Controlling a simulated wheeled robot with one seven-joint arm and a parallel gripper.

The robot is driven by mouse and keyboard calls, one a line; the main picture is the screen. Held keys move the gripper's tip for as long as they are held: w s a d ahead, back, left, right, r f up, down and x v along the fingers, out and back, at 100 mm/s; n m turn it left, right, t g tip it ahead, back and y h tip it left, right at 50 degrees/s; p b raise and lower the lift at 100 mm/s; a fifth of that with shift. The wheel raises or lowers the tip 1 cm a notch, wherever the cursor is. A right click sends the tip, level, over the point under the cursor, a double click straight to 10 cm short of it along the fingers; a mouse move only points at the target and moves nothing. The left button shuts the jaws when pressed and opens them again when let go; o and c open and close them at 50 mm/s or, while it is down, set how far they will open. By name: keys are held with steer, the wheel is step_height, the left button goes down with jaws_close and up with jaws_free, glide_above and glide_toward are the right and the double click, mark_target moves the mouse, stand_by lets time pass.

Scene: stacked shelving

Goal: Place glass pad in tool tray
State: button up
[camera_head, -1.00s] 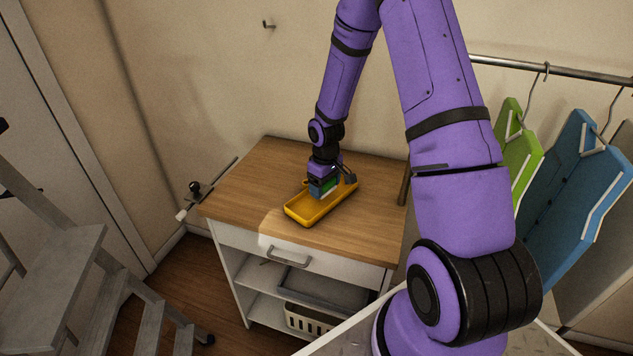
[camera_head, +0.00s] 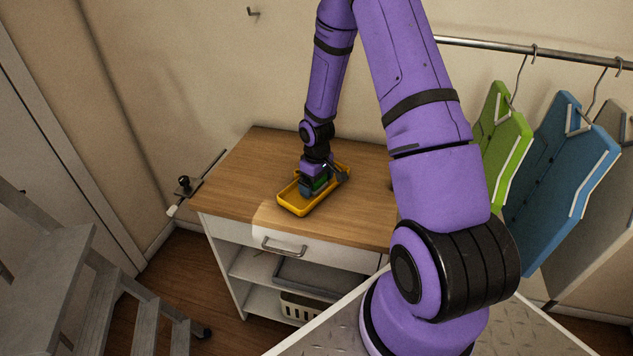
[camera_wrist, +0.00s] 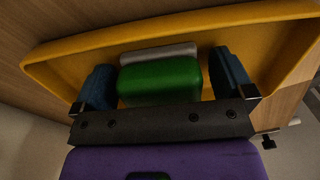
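The glass pad (camera_wrist: 160,80) is a green block with a pale grey layer on its far side. It sits inside the yellow tool tray (camera_wrist: 55,52), between my gripper's two blue fingers. My gripper (camera_wrist: 165,80) is open around it, with a narrow gap showing on the right side; contact on the left is unclear. In the head view, my gripper (camera_head: 313,188) points down into the tray (camera_head: 294,209), and a little green of the pad shows beside a finger. The pad's underside is hidden, so I cannot tell whether it touches the tray floor.
The tray lies on a wooden-topped cabinet (camera_head: 240,180) with a drawer handle (camera_head: 283,247) and lower shelves. Green (camera_head: 500,140) and blue (camera_head: 562,170) hanging boards are at the right. A grey step ladder (camera_head: 60,260) stands at the left.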

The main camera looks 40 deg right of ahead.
steer(key=s+a+r+t+h, duration=0.1)
steer(key=s+a+r, duration=0.1)
steer(key=r, duration=1)
steer(key=s+a+r, duration=0.1)
steer(key=a+r, duration=0.1)
steer(key=r, duration=1)
steer(key=s+a+r+m+t, duration=0.1)
steer(key=s+a+r, duration=0.2)
steer(key=s+r, duration=0.3)
steer(key=s+a+r+m+t, duration=0.1)
steer(key=s+a+r, duration=0.2)
steer(key=s+r, duration=0.3)
steer(key=s+a+r+m+t+y, duration=0.1)
steer(key=s+a+r+t, duration=0.1)
steer(key=s+r, duration=0.4)
steer(key=s+a, duration=0.1)
steer(key=s, duration=0.4)
steer(key=shift+r, duration=0.25)
